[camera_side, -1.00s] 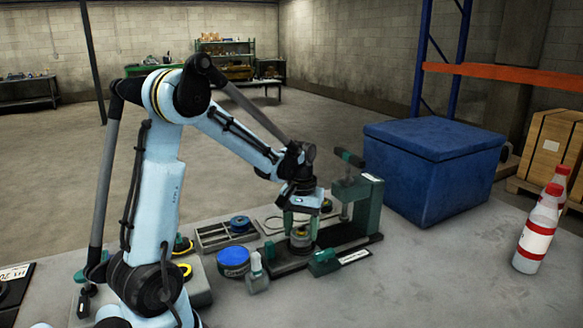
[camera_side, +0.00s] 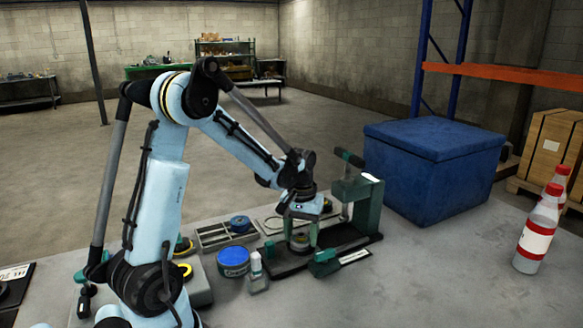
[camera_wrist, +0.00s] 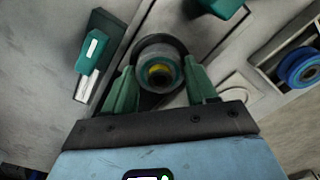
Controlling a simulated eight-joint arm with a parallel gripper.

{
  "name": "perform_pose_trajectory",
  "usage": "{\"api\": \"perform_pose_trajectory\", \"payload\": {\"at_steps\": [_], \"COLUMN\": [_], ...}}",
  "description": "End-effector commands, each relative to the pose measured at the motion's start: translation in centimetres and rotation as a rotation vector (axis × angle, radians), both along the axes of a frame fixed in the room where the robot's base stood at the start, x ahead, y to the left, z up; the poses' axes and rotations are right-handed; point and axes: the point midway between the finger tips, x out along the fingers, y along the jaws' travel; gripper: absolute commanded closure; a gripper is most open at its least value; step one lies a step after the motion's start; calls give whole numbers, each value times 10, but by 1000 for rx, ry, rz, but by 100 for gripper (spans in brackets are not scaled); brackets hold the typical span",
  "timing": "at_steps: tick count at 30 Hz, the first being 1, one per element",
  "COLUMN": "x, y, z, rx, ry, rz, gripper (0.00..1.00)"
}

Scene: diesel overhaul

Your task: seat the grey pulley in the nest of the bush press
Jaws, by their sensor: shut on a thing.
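The grey pulley (camera_side: 299,242) is between the fingers of my gripper (camera_side: 301,236), low over the left end of the bush press (camera_side: 366,208). In the wrist view the pulley (camera_wrist: 160,66) is a grey ring with a yellow centre. The green fingers of my gripper (camera_wrist: 161,84) are shut on its two sides. A dark round rim, apparently the nest (camera_wrist: 179,46), shows around the pulley's far side. The pulley looks roughly centred over it. Whether it rests fully down in the nest is hidden.
A blue round tin (camera_side: 233,262) and a small white-capped bottle (camera_side: 257,275) stand left of the press. A grey divided tray (camera_side: 212,236) lies behind. A green tool (camera_side: 325,264) lies in front. A blue chest (camera_side: 430,170) stands to the right, with bottles (camera_side: 538,235) farther right.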

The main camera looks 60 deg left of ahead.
Motion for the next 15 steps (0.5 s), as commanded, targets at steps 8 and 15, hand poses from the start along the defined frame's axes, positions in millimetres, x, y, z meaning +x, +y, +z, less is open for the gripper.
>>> {"api": "perform_pose_trajectory", "payload": {"at_steps": [8,15], "x": [0,0], "y": [0,0], "z": [0,0], "rx": [0,0], "ry": [0,0], "rz": [0,0], "gripper": [40,14]}}
